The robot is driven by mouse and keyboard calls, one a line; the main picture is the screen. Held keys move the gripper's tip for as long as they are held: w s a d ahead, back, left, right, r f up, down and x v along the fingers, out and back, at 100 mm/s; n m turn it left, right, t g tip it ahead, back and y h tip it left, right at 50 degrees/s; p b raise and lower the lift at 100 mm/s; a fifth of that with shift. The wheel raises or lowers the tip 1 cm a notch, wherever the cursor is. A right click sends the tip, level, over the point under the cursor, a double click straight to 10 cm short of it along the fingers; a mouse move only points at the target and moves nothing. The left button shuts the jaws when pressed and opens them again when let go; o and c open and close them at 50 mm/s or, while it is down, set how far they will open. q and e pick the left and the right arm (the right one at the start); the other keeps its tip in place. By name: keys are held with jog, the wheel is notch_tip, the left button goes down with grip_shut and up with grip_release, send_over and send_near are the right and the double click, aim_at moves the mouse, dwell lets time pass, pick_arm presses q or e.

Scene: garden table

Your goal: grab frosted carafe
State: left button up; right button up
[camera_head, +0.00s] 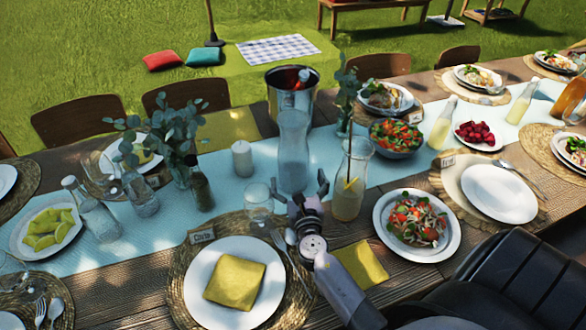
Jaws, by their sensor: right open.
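The frosted carafe (292,145) is a tall, pale blue-grey vessel standing upright on the light blue runner near the table's middle. My right gripper (299,186) comes in from the lower right. It is open, with its fingers spread to the left and right, at the near side of the carafe's base. The gripper hides the carafe's lowest part, and I cannot tell whether the fingers touch it. Nothing shows held in the gripper. My left gripper is not in view.
A carafe of pale drink (349,192) stands close right of my gripper. A stemmed glass (258,199) and a white candle (242,158) are to the left. A metal bucket (305,100) stands just behind the carafe. Plates and a salad bowl (396,137) crowd the table.

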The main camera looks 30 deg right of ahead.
aim_at(296, 170)
jog(key=shift+w+d+r+p, duration=0.1)
jog(key=shift+w+d+p, duration=0.25)
jog(key=shift+w, duration=0.4)
jog(key=shift+x, duration=0.85)
jog(key=x, duration=0.3)
jog(key=shift+w+d, duration=0.2)
jog(key=shift+w, duration=0.15)
jog(key=shift+w+d, duration=0.1)
jog(key=shift+w, duration=0.1)
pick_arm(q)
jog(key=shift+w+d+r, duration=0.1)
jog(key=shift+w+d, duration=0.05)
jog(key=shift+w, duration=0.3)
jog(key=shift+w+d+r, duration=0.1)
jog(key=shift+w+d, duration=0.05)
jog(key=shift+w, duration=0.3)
pick_arm(e)
jog(key=shift+c, duration=0.2)
jog(key=shift+c, duration=0.7)
jog(key=c, duration=1.9)
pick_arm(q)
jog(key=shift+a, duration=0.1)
pick_arm(e)
jog(key=shift+r, duration=0.1)
